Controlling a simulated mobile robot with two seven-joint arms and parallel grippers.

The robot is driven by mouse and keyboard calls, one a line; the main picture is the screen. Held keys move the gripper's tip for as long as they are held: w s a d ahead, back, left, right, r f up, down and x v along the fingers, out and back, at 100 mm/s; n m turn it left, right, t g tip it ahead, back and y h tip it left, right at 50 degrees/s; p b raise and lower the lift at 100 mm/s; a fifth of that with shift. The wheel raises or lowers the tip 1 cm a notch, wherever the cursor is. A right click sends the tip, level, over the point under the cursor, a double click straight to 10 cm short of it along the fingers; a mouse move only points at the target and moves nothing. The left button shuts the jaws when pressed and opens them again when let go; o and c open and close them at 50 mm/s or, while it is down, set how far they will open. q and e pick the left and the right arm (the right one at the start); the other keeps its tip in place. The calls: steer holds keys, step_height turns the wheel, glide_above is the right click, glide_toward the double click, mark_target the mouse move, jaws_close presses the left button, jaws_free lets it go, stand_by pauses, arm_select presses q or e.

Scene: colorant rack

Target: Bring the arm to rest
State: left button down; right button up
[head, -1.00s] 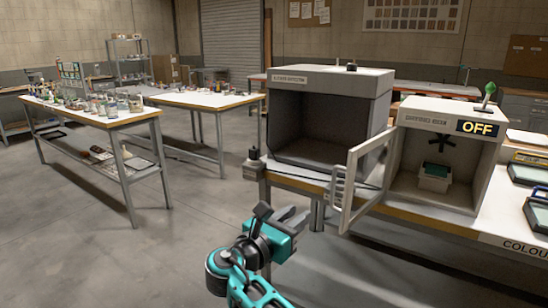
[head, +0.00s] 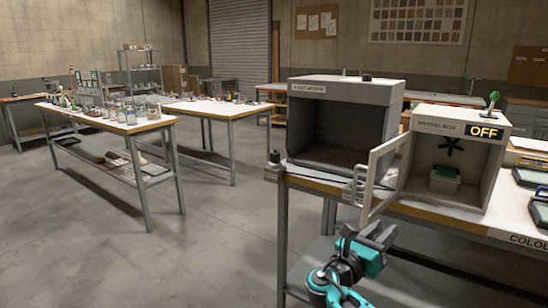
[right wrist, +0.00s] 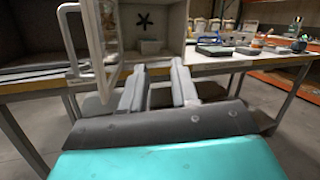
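My right gripper (head: 383,232) is in front of the workbench, low, below the open door of the small cabinet. In the right wrist view its two grey fingers (right wrist: 158,72) stand apart with nothing between them. It touches nothing that I can make out. My left arm and gripper are not in view.
The small cabinet (head: 450,126) with an OFF sign has its white-framed door (head: 378,180) open, with a pale box (head: 444,180) inside. A larger grey open-fronted booth (head: 340,92) stands left of it. Tables with bottles (head: 128,112) stand at the left. The floor (head: 150,255) between is clear.

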steer(key=s+d+r+g+h, duration=0.1)
steer(key=s+d+r+h, duration=0.1)
steer(key=d, duration=0.6)
steer(key=s+d+r+h, duration=0.1)
steer(key=d+h, duration=0.1)
steer(key=d, duration=0.7)
steer(key=s+d+r+g+h, duration=0.1)
steer(key=s+d+r+h, duration=0.1)
steer(key=d, duration=0.6)
steer(key=s+a+f+m+y, duration=0.3)
steer(key=s+f+y, duration=0.15)
steer(key=f, duration=0.55)
steer(key=s+a+f+m+y, duration=0.25)
steer(key=f+y, duration=0.35)
steer(key=f, duration=0.3)
steer(key=s+a+f+m+y, duration=0.2)
steer(key=s+a+f+y, duration=0.25)
steer(key=f, duration=0.55)
steer(key=s+a+f+m+y, duration=0.1)
steer(key=s+a+m+y, duration=0.8)
steer(key=s+a+m, duration=0.4)
steer(key=a+m, duration=0.4)
steer(key=a, duration=0.4)
steer(key=shift+s+r+m, duration=0.15)
steer(key=shift+s+m, duration=0.2)
steer(key=shift+s, duration=0.05)
